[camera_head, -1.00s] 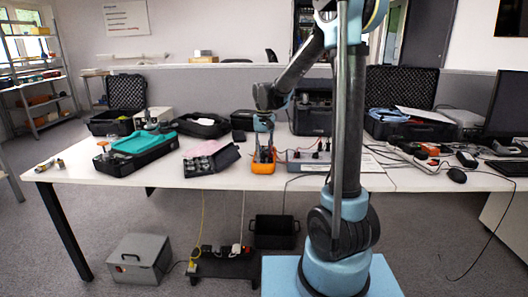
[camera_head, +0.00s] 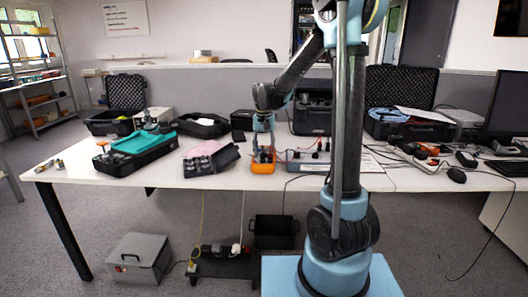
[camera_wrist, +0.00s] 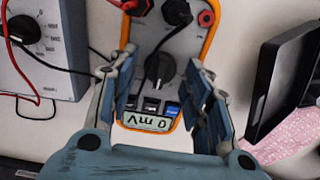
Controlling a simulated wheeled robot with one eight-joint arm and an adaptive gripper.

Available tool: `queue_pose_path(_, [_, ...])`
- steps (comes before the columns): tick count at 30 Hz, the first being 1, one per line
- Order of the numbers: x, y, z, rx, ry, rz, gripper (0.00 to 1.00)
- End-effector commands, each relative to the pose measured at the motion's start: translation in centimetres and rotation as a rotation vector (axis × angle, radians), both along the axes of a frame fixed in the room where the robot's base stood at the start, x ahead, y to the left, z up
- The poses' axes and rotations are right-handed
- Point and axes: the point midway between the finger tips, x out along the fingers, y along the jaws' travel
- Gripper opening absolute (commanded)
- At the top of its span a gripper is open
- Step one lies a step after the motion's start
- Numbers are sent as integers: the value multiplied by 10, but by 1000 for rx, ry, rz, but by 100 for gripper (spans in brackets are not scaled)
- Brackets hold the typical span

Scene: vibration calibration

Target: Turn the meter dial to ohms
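The meter (camera_wrist: 150,137) is orange-rimmed with a grey face and lies on the table; it is also in the head view (camera_head: 263,168). Its dark round dial (camera_wrist: 159,70) sits mid-face, with a pale pointer mark. Its display (camera_wrist: 147,121) appears upside down and reads 0 mV. A row of buttons, one blue, lies between display and dial. My gripper (camera_wrist: 160,63) is open over the meter, one finger on each side of the dial with gaps between. I cannot tell the fingertips' height above the face. In the head view my gripper (camera_head: 263,143) is above the meter.
A grey box with a black knob (camera_wrist: 20,30) stands left of the meter in the wrist view. Red and black leads run to the meter's sockets (camera_wrist: 175,12). Cables and a mouse (camera_head: 456,175) clutter the table's right.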

Motion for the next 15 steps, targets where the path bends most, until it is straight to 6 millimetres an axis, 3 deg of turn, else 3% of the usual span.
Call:
queue_pose_path(10, [0,0,1,0,0,0,49])
queue_pose_path(15, [0,0,15,0,0,0,49])
